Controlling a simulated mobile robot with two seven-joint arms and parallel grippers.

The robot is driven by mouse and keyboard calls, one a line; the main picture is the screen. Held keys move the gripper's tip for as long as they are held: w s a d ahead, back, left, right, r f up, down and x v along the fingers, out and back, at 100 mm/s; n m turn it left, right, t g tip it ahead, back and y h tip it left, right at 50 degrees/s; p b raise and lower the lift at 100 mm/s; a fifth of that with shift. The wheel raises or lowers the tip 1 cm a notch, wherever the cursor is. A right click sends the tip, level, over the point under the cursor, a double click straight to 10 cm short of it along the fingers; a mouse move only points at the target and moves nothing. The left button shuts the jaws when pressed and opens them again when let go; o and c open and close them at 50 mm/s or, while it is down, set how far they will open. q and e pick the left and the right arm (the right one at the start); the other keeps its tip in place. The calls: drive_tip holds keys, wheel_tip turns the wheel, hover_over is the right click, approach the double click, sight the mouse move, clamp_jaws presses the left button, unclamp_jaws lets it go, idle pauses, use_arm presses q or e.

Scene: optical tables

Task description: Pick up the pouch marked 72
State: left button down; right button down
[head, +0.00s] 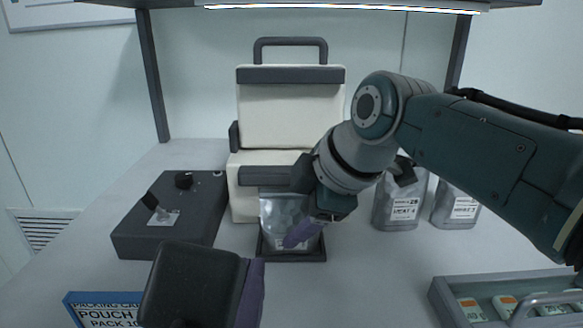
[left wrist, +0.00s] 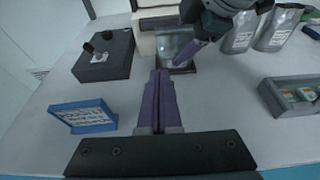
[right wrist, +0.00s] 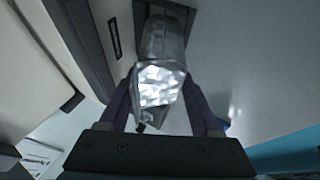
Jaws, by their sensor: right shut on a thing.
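A silvery pouch (head: 280,212) stands upright on a small dark tray (head: 313,250) in front of the cream machine; its label is mostly covered and I cannot read a number on it. My right gripper (head: 297,238) reaches in from the right and is shut on this pouch. In the right wrist view the shiny pouch (right wrist: 160,85) sits between the fingers (right wrist: 160,100). My left gripper (head: 254,270) is low in the head view, with nothing between its fingers; in the left wrist view its fingers (left wrist: 159,80) are together.
The cream machine (head: 290,115) stands behind the pouch. A dark box with a knob (head: 150,235) is at left, a blue-framed packing card (head: 75,310) front left. Two grey pouches (head: 382,208) (head: 440,210) stand right; a grey drawer tray (head: 447,308) is front right.

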use_arm(q)
drive_tip(key=s+a+f+n+g, duration=0.2)
drive_tip(key=a+n, duration=0.1)
drive_tip(key=n, duration=0.2)
drive_tip(key=s+a+f+n+g+y, duration=0.1)
drive_tip(key=a+f+n+g, duration=0.1)
drive_tip(key=n, duration=0.4)
drive_tip(key=s+a+f+n+g, duration=0.2)
drive_tip(key=a+n, duration=0.1)
drive_tip(key=n, duration=0.3)
drive_tip(key=shift+s+a+f+y, duration=0.1)
drive_tip(key=shift+s+a+y, duration=0.2)
drive_tip(key=shift+s, duration=0.05)
drive_tip(key=s+a+f+n+g+h, duration=0.1)
drive_tip(key=s+a+n+g, duration=0.3)
drive_tip(key=s+n, duration=0.6)
drive_tip(key=a+f+n, duration=0.1)
drive_tip(key=a+n, duration=0.1)
drive_tip(key=n, duration=0.5)
drive_tip(key=shift+s+g+h, duration=0.2)
drive_tip(key=shift+g+h, duration=0.2)
use_arm(e)
drive_tip(key=shift+r, duration=0.1)
